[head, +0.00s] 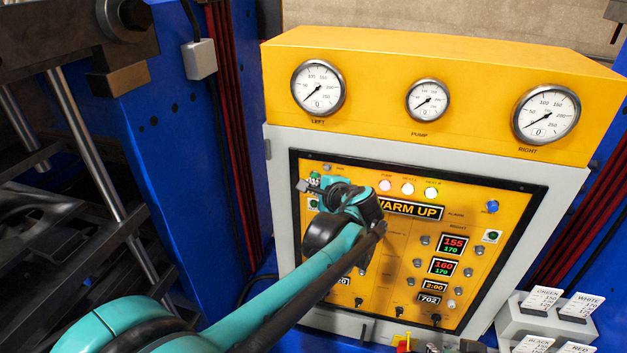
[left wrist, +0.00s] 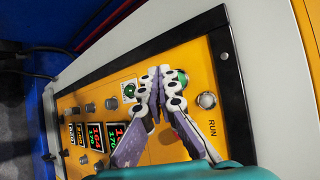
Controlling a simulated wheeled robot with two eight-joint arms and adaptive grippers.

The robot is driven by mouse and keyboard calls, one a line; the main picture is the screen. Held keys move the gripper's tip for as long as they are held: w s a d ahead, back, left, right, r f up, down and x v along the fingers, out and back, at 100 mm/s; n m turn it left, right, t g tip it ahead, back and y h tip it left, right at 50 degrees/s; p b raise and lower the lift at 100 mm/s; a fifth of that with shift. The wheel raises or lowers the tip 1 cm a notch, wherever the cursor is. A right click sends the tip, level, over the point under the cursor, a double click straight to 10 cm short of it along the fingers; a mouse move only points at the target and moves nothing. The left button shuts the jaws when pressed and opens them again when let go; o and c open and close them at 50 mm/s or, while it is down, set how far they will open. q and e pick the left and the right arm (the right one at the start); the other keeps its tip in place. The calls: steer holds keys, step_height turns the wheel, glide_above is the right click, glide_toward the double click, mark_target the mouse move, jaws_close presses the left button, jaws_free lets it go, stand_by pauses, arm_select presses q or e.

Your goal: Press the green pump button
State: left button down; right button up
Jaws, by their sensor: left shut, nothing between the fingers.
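The yellow control panel (head: 400,290) is in front of me, with its lit WARM UP display (head: 415,209). My left gripper (head: 307,187) is at the panel's upper left corner in the head view. In the left wrist view the gripper (left wrist: 158,78) is shut with nothing between its fingers. A round green button (left wrist: 182,78) shows right beside the fingertips, partly hidden by a finger; in the head view the green button (head: 314,179) shows as a small patch by the gripper. I cannot tell whether the fingertips touch it.
A silver knob (left wrist: 207,100) marked RUN is close to the gripper. A smaller green button on a white plate (left wrist: 130,91) is on the other side. Gauges (head: 318,87) line the yellow hood above. Another green button (head: 493,236) is at the panel's right.

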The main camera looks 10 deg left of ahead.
arm_select(q)
steer(key=shift+w, duration=0.9)
stand_by(0.8)
steer(key=shift+s, duration=1.3)
steer(key=s, duration=0.5)
steer(key=shift+a, duration=0.1)
